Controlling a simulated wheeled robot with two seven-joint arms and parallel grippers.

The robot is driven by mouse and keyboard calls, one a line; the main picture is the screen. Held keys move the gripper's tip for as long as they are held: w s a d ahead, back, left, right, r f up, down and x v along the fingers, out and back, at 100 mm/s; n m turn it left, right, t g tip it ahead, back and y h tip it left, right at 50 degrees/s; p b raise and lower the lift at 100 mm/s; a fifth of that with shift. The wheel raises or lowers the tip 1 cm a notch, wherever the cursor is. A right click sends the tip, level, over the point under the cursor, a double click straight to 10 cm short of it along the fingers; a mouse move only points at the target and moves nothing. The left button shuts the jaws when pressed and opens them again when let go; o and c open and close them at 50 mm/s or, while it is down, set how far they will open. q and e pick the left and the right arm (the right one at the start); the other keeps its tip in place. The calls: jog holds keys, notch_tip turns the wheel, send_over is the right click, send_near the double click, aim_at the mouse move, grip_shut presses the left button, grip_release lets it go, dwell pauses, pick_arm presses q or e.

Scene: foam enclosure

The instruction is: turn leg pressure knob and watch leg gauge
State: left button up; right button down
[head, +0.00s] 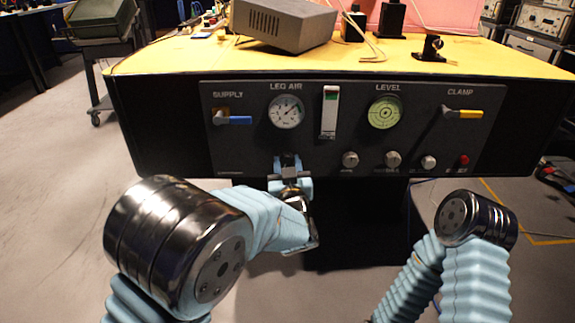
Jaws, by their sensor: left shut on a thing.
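The leg gauge (286,112) is a round white dial under the words LEG AIR on the dark front panel. Its needle shows, but its numbers are too small to read. My left gripper (290,162) is at the panel straight below this gauge, shut on the leg pressure knob. The gripper's fingers hide most of the knob, so its turn cannot be seen. My right arm shows at the lower right, away from the panel; its gripper is out of view.
Beside the gauge are a blue supply lever (233,120), a white level tube (329,112), a green level dial (385,112) and a yellow clamp lever (463,114). Several small knobs and a red button (463,160) line the lower right. A grey box (285,22) rests on the yellow top.

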pick_arm(q)
jog(key=o, duration=1.1)
jog(key=shift+c, duration=0.2)
jog(key=s+d, duration=0.1)
jog(key=s, duration=1.2)
jog(key=shift+s+f+b, duration=0.4)
jog(key=shift+f+b, duration=0.05)
